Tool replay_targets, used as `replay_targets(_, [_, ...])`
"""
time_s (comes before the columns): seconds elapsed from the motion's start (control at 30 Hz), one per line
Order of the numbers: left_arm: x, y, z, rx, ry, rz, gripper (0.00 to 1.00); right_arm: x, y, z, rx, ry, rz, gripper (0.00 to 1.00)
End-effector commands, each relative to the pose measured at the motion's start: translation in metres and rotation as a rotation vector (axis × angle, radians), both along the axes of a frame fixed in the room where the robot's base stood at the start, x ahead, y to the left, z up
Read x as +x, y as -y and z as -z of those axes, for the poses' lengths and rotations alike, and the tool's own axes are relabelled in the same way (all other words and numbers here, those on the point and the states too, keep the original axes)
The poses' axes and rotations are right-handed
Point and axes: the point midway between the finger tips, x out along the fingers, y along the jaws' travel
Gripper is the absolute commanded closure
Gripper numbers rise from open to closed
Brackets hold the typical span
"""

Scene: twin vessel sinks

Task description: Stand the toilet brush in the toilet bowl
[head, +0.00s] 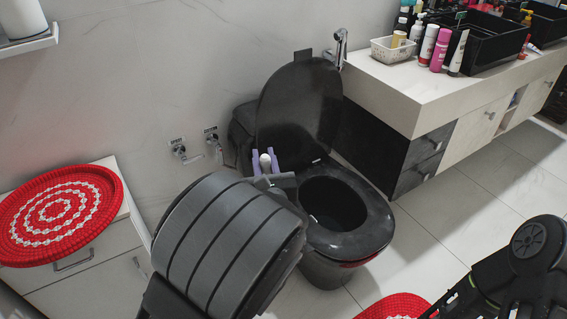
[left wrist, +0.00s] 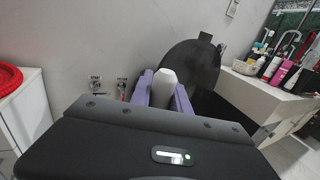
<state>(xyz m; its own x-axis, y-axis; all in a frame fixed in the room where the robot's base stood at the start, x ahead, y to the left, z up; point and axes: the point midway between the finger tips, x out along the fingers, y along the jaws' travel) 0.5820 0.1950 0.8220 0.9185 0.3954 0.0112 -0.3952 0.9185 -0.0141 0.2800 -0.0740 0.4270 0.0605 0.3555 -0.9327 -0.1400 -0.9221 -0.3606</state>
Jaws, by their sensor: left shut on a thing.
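The black toilet bowl (head: 372,222) stands in the middle of the head view with its seat down and its lid raised. The raised lid (head: 300,105) also shows in the left wrist view (left wrist: 192,68). My left gripper (head: 264,162) has purple fingers shut on the white end of the toilet brush (left wrist: 166,82). In the head view the gripper appears left of the bowl opening, in front of the lid's lower left edge. The rest of the brush is hidden behind my gripper and wrist. My right arm enters at the lower right, but its gripper fingers do not show.
A white counter (head: 425,95) with bottles, a basket (head: 393,50) and black vessel sinks (head: 480,45) stands at the right. A low white cabinet (head: 85,275) with a round red mat (head: 60,215) is at the left. Two wall valves (head: 179,150) are behind.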

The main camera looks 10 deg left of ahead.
Motion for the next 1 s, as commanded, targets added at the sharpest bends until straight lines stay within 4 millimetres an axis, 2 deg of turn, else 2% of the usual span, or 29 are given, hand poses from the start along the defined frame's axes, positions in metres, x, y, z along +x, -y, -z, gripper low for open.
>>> replay_targets(0.03, [-0.003, 0.003, -0.021, 0.005, 0.003, -0.035, 1.0, 0.0, 0.0, -0.031, 0.0, 0.0, 0.0, 0.64])
replay_targets(0.13, [-0.015, 0.005, -0.032, 0.001, 0.006, -0.129, 1.0, 0.0, 0.0, -0.065, 0.001, 0.0, 0.0, 0.64])
replay_targets(0.3, [-0.05, 0.004, -0.034, -0.001, 0.0, -0.309, 1.0, 0.0, -0.001, -0.117, 0.001, 0.0, 0.0, 0.64])
replay_targets(0.4, [-0.073, 0.001, -0.029, 0.002, -0.008, -0.399, 1.0, 0.0, -0.001, -0.137, 0.001, 0.0, 0.001, 0.64])
replay_targets(0.5, [-0.09, -0.002, -0.022, 0.006, -0.014, -0.46, 1.0, 0.0, -0.001, -0.147, 0.001, 0.0, 0.001, 0.64])
replay_targets(0.6, [-0.099, -0.003, -0.017, 0.006, -0.018, -0.489, 1.0, 0.0, -0.001, -0.148, 0.001, 0.0, 0.001, 0.64])
replay_targets(1.0, [-0.1, -0.004, -0.014, 0.004, -0.017, -0.495, 1.0, 0.0, -0.001, -0.146, 0.001, 0.0, 0.001, 0.64])
